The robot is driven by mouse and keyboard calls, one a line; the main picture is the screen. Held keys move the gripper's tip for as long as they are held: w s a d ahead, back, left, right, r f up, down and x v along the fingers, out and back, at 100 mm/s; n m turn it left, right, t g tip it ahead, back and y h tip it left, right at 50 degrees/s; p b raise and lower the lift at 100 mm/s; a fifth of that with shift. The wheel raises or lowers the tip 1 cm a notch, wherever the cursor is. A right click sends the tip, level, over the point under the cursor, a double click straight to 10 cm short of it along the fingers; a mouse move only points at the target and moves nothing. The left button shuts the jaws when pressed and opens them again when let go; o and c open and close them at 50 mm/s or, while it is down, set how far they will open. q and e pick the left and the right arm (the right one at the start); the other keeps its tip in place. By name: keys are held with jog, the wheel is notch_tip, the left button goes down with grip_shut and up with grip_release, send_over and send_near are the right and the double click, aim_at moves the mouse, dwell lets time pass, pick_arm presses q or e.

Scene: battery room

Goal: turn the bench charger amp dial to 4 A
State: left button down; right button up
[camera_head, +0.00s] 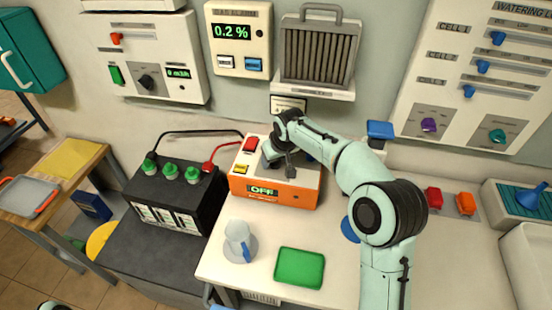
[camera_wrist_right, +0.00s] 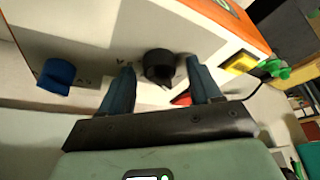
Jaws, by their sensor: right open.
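The bench charger (camera_head: 290,193) is an orange and white box on the white bench, with a display reading OFF. Its top panel carries a black dial (camera_wrist_right: 158,64) and a blue dial (camera_wrist_right: 57,75), seen in the right wrist view. Small lettering beside them is too blurred to tell for sure which is the amp dial, and its setting is not readable. My right gripper (camera_head: 274,160) is over the charger's top, hiding much of the panel in the head view. In the wrist view its open fingers (camera_wrist_right: 160,68) stand on either side of the black dial, with visible gaps. My left gripper is not in view.
A red button (camera_head: 251,144) and yellow button (camera_head: 241,169) sit on the charger's left side. A black battery (camera_head: 170,215) with cables stands left. A green tray (camera_head: 299,267) and a pale cup (camera_head: 237,236) are in front. A grilled wall unit (camera_head: 318,55) hangs behind.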

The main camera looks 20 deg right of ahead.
jog(key=c, duration=1)
jog(key=shift+m, duration=0.3)
jog(key=m, duration=0.1)
jog(key=m+h, duration=0.1)
jog(key=m, duration=0.1)
jog(key=shift+a+h, duration=0.2)
jog(key=shift+h, duration=0.1)
jog(key=shift+m+g+h, duration=0.5)
jog(key=shift+m+h, duration=0.1)
jog(key=shift+m, duration=1.4)
jog(key=o, duration=1)
